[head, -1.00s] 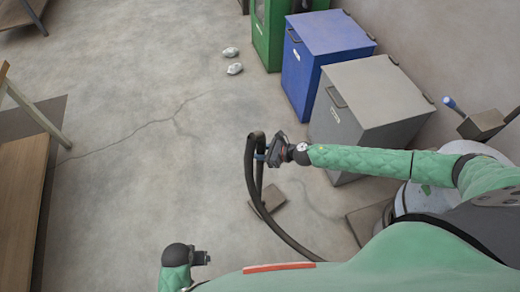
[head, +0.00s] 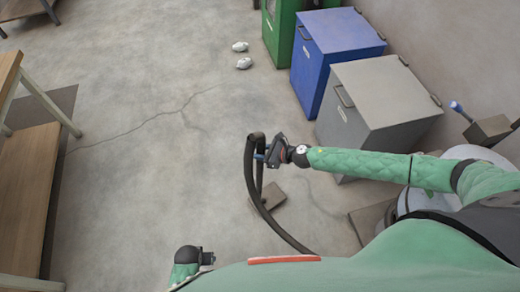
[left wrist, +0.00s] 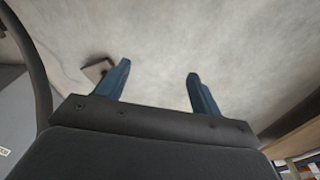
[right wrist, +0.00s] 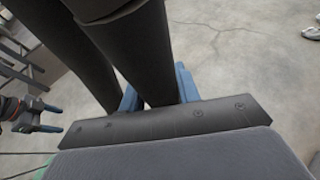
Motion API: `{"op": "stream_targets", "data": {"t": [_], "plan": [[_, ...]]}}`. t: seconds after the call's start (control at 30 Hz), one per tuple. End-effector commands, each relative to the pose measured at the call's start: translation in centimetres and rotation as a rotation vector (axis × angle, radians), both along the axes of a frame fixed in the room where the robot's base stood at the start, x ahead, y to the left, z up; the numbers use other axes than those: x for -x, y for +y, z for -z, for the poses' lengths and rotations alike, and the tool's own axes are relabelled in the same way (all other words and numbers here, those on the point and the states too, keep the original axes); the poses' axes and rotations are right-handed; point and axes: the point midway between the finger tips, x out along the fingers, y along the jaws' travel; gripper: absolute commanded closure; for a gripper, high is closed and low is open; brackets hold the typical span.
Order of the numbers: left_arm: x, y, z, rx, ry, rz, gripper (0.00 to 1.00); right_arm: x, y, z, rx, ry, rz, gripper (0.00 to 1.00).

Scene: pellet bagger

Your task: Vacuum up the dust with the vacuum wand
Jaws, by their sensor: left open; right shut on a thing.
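The black vacuum wand (head: 252,185), with its curved hose, stands upright over the floor. My right gripper (head: 270,157) is shut on it near its upper part. The right wrist view shows dark tubes (right wrist: 108,45) at the fingers (right wrist: 158,88). A flat brown-grey nozzle (head: 268,197) lies at the wand's foot; it also shows in the left wrist view (left wrist: 97,70).
A grey bin (head: 378,92), a blue bin (head: 335,50) and a green cabinet (head: 282,30) line the right side. A wooden bench (head: 25,185) stands at the left.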

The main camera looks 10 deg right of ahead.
Motion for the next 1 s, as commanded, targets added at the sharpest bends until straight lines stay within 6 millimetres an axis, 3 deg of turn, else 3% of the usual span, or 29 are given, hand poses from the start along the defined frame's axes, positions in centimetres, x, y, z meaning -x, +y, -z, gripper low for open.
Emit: {"op": "stream_targets", "data": {"t": [0.4,0.73,1.0], "plan": [[2.4,0.9,3.8,-0.012,0.012,0.002,0.35,0.6,1.6,-0.5,-0.001,0.000,-0.001,0.95],[1.7,1.7,6.3,-0.020,-0.014,0.006,0.35,1.2,3.1,-0.7,-0.002,-0.001,0.000,0.95],[2.7,2.1,9.3,-0.027,-0.019,0.009,0.35,1.8,4.4,-0.9,-0.001,-0.002,-0.001,0.95]]}}
